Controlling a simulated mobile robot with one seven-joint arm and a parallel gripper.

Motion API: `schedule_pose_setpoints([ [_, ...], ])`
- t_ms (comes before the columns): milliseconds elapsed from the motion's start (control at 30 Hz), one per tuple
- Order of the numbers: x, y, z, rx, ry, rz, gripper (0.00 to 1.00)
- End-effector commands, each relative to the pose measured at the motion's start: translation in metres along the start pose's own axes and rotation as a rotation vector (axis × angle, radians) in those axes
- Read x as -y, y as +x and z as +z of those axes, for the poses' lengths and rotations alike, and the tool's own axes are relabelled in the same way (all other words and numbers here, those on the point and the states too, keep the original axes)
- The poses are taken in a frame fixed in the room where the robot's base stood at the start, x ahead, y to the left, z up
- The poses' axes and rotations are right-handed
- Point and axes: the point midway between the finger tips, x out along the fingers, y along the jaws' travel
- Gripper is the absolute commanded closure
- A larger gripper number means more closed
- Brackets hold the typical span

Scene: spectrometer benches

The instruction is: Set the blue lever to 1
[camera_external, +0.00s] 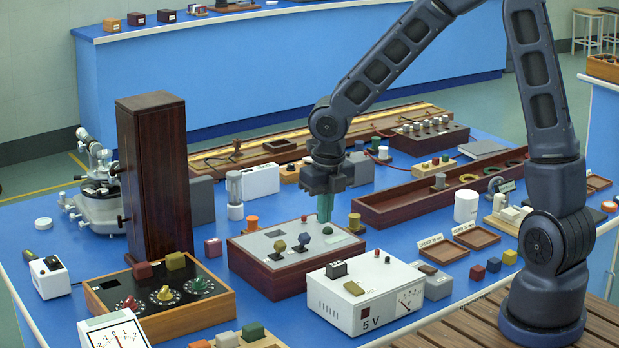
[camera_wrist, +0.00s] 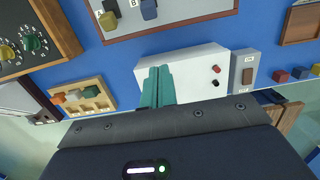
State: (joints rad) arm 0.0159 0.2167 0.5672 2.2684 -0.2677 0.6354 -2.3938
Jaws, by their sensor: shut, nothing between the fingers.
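The blue lever (camera_external: 304,239) stands on the grey top of a wooden-sided box (camera_external: 250,243), to the right of an olive lever (camera_external: 280,246). In the wrist view the blue lever (camera_wrist: 149,9) is at the top edge beside a letter B, with the olive lever (camera_wrist: 109,21) beside an A. Position marks for the blue lever cannot be read. My gripper (camera_external: 325,217) is shut and empty, pointing down over the far right part of the box. Its green fingers (camera_wrist: 157,85) are together, apart from the blue lever.
A dark knob (camera_external: 327,230) shows just below my fingertips on the same box. A white 5 V supply (camera_external: 345,305) is in front, and a tall dark wooden column (camera_external: 155,180) stands to the left.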

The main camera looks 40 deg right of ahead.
Motion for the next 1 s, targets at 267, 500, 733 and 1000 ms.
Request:
schedule_pose_setpoints([
  [267, 0.0, 0.037, -0.001, -0.004, -0.001, -0.001, 1.0],
  [500, 0.0, 0.073, -0.001, -0.003, -0.001, -0.001, 1.0],
  [733, 0.0, 0.094, 0.007, 0.002, 0.002, 0.0, 1.0],
  [1000, 0.0, 0.084, 0.033, 0.002, 0.003, 0.001, 1.0],
])
